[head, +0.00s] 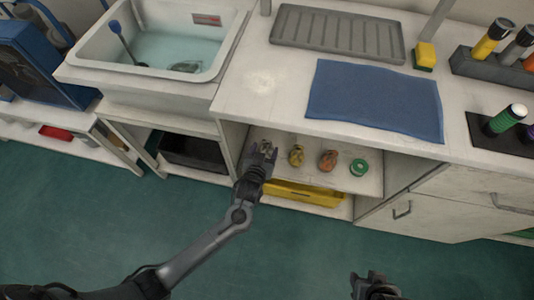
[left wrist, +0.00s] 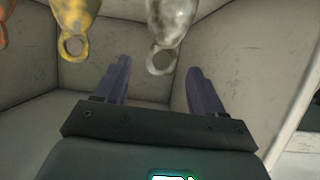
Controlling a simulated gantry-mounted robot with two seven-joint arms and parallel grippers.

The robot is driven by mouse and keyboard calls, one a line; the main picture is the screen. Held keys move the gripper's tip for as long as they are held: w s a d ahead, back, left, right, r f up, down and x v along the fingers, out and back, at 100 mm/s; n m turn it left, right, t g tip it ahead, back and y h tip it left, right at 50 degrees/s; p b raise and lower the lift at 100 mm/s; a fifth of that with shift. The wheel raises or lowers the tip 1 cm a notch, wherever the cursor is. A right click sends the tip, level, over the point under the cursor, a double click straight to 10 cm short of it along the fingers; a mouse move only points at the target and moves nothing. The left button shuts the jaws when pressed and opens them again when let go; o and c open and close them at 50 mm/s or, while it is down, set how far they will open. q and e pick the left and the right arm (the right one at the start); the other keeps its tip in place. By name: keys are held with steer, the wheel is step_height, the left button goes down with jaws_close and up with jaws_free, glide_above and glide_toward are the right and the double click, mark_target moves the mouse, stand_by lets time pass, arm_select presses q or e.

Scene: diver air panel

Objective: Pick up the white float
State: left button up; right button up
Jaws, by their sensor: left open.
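The white float (left wrist: 174,22) is a pale, mottled body with a ring at one end, at the top centre of the left wrist view. My left gripper (left wrist: 159,68) is open, and the float's ring shows between its two fingertips in that view. Whether the fingers touch the float I cannot tell. In the head view the left gripper (head: 264,151) is at the left end of the open shelf under the counter and largely hides the white float. My right gripper (head: 374,286) is at the bottom edge, away from the shelf; its jaws are unclear.
The shelf's side wall is close on the left. A yellow tray (head: 305,194) lies below. The counter (head: 262,85) overhangs the shelf.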

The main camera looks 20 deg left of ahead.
mark_target(267, 146)
arm_select(q)
steer(key=b+x, duration=0.2)
steer(key=x, duration=0.2)
steer(key=shift+a+b, duration=0.15)
steer(key=shift+b, duration=0.25)
steer(key=shift+w+f, duration=0.15)
steer(key=shift+w, duration=0.35)
steer(key=shift+s, duration=0.1)
steer(key=shift+c, duration=0.4)
jaws_close()
